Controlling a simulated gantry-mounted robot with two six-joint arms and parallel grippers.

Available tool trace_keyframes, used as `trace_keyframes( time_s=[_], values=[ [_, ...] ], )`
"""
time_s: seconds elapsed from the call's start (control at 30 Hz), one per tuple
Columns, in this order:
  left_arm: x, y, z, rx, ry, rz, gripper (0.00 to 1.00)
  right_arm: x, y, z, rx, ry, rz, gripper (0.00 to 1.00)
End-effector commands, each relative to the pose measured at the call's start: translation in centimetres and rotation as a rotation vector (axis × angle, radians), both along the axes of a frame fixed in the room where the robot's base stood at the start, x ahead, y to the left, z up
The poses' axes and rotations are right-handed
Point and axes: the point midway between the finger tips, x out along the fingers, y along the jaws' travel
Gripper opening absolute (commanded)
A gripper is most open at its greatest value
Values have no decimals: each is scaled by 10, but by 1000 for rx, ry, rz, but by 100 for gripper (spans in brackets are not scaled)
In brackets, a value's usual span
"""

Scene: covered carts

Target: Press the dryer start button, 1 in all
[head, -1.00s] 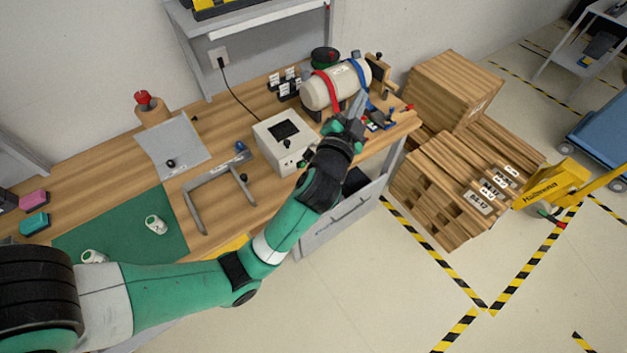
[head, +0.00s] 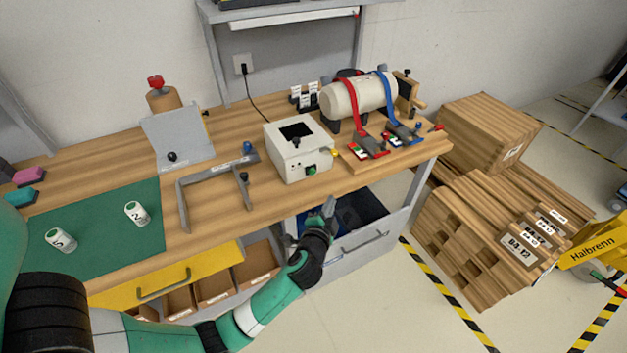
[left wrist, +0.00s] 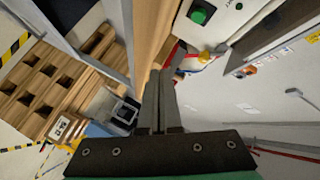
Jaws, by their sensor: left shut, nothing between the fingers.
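The dryer is a cream box (head: 286,155) on the bench, with a dark window on top and a green button (head: 311,169) low on its front face. In the left wrist view the green button (left wrist: 198,16) shows near the top edge, on the box's pale face (left wrist: 222,12). My left gripper (head: 328,206) is shut and empty. It is in front of the bench edge, below the dryer and apart from the button. Its closed fingers (left wrist: 162,85) point up the left wrist view, with the button beyond their tips and to the right. My right gripper is not in view.
A cream tank (head: 345,97) with red and blue straps stands right of the dryer. A grey frame (head: 214,178) lies to its left. Below the bench are an open grey drawer (head: 352,245) and a yellow drawer (head: 190,267). Wooden crates (head: 460,240) stand at the right.

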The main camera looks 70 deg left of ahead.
Motion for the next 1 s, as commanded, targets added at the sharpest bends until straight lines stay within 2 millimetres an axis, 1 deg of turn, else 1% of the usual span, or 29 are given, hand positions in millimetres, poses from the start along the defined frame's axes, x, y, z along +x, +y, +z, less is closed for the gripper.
trace_keyframes(
  time_s=[0.23, 0.37, 0.47, 0.8, 1.0],
  values=[
    [0, 0, 2, 0, -1, -1, 0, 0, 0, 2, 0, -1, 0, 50],
    [0, 5, 2, 0, 0, 0, 0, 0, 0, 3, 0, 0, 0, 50],
    [-1, 15, 2, -1, 0, 2, 0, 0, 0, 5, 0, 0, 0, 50],
    [-5, 65, 3, -1, 0, 3, 0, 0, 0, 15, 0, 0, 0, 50],
    [-6, 83, 2, 0, 0, 1, 0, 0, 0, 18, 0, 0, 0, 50]
  ],
)
